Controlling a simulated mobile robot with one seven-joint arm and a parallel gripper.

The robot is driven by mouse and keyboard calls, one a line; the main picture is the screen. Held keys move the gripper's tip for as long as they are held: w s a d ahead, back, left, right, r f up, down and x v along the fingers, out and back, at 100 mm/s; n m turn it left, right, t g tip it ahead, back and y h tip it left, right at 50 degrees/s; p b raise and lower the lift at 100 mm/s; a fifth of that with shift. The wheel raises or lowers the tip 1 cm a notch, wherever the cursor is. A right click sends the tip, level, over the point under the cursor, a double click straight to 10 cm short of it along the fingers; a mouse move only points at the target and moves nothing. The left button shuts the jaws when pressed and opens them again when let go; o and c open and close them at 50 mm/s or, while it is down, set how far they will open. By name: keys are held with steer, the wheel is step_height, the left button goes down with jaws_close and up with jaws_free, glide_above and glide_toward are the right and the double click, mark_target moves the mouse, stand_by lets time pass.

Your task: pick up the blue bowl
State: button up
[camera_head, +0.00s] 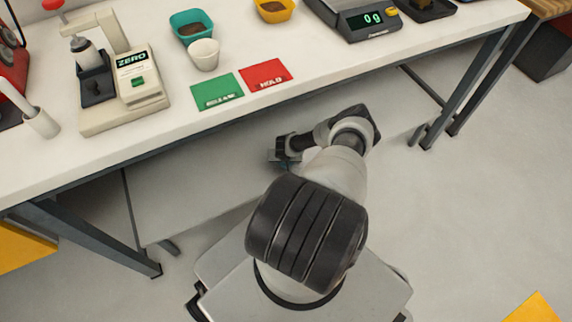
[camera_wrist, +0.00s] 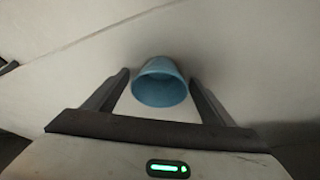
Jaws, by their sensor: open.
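The blue bowl (camera_wrist: 160,85) shows in the wrist view on a pale surface, with its open mouth towards the camera. My gripper (camera_wrist: 159,78) is open, with one finger to the left of the bowl and one to the right. A gap shows on the left side; I cannot tell whether the right finger touches the bowl. In the head view my gripper (camera_head: 285,152) is low in front of the white table, above a pale lower surface. A small teal patch shows by it there, too small to tell whether it is the bowl.
The white table (camera_head: 345,75) carries a teal bowl (camera_head: 190,26) and a yellow bowl (camera_head: 273,9) with brown contents, a white cup (camera_head: 204,55), a scale (camera_head: 365,18) reading 0 g, a machine marked ZERO (camera_head: 130,85), a green card (camera_head: 217,91) and a red card (camera_head: 264,75).

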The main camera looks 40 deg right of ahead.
steer(key=shift+f, duration=0.15)
steer(key=c, duration=1.1)
